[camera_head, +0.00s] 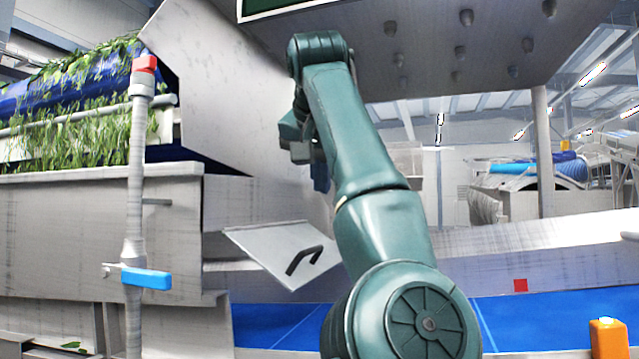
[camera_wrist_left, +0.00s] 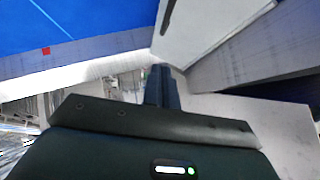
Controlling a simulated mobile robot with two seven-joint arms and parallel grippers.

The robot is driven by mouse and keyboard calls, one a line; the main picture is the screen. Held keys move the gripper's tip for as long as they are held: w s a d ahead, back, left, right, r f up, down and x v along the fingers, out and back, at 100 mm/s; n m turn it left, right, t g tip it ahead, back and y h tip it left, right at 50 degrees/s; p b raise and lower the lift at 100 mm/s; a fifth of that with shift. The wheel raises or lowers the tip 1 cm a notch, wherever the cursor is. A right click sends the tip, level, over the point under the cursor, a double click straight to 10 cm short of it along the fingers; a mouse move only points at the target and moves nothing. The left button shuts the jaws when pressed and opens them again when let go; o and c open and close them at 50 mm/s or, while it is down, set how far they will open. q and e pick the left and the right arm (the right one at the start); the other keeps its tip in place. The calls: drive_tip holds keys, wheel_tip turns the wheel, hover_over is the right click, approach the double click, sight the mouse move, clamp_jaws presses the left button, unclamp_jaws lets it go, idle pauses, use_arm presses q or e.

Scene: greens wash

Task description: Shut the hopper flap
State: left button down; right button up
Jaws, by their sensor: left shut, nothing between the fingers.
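The hopper flap (camera_head: 270,247) is a light grey metal panel with a black bar handle (camera_head: 304,261). In the head view it juts out at a slant from the machine's side, left of my arm, so it stands open. My right gripper is not in view.
A pipe with a blue valve lever (camera_head: 146,277) stands at the left. Leafy greens (camera_head: 80,110) lie on the blue conveyor behind it. A large sloping metal plate (camera_head: 225,85) rises above the flap. A blue belt (camera_head: 560,312) runs below, with an orange block (camera_head: 608,338) at right.

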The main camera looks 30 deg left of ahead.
use_arm(q)
hover_over(317, 247)
drive_tip(key=s+d, duration=0.3)
wheel_tip(317, 247, down, 5)
drive_tip(key=f, duration=0.1)
drive_tip(key=a+f, duration=0.1)
drive_tip(key=f, duration=0.1)
drive_tip(key=shift+s+f, duration=0.15)
drive_tip(key=shift+f, duration=0.15)
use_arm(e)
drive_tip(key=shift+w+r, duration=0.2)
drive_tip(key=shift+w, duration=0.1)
use_arm(q)
drive_tip(key=shift+a+f, duration=0.1)
drive_tip(key=shift+a, duration=0.05)
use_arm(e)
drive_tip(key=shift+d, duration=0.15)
